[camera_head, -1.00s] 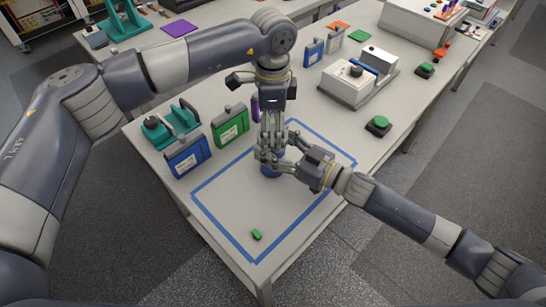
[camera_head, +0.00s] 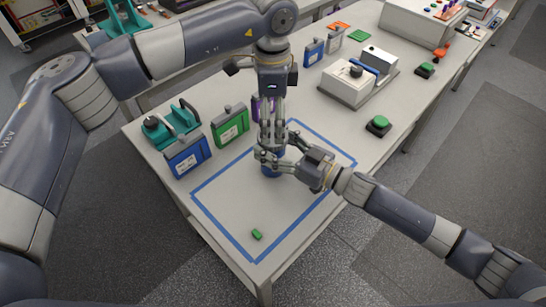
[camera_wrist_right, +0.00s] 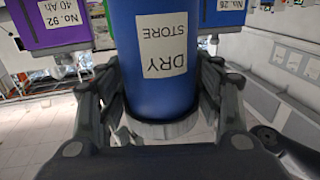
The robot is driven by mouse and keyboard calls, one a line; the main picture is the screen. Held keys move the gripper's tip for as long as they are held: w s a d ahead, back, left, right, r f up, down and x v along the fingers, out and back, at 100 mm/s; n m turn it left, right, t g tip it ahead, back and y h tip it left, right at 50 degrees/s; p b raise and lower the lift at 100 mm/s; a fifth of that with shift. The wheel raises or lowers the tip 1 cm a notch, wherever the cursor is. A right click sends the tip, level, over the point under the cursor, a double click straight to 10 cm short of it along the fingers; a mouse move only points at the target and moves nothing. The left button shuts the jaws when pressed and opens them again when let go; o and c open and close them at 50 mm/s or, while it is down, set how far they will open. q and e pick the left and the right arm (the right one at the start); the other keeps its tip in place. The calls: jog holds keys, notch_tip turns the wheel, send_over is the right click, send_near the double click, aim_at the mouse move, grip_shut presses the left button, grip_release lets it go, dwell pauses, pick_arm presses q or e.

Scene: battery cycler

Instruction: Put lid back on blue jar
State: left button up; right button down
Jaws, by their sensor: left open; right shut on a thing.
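The blue jar (camera_head: 270,171) stands upright inside the blue taped rectangle, partly hidden by both grippers. My right gripper (camera_head: 280,162) is shut around its side from the right. In the right wrist view, upside down, the jar (camera_wrist_right: 160,80) carries a "DRY STORE" label between the right gripper's fingers (camera_wrist_right: 160,105). A pale grey band (camera_wrist_right: 165,130) shows at the jar's top end; it looks like the lid, but I cannot tell how it is seated. My left gripper (camera_head: 267,148) is open, pointing down directly over the jar, and hides its top in the head view.
A small green piece (camera_head: 257,234) lies in the front of the taped area. Green (camera_head: 230,127) and blue (camera_head: 187,155) battery packs stand behind it to the left, with a purple one (camera_head: 256,107) behind my left gripper. A green button (camera_head: 379,125) is at the right.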

pick_arm(q)
notch_tip(320, 180, up, 12)
dwell(0.5)
pick_arm(e)
jog(key=shift+c, duration=1.9)
grip_release()
jog(key=v, duration=1.2)
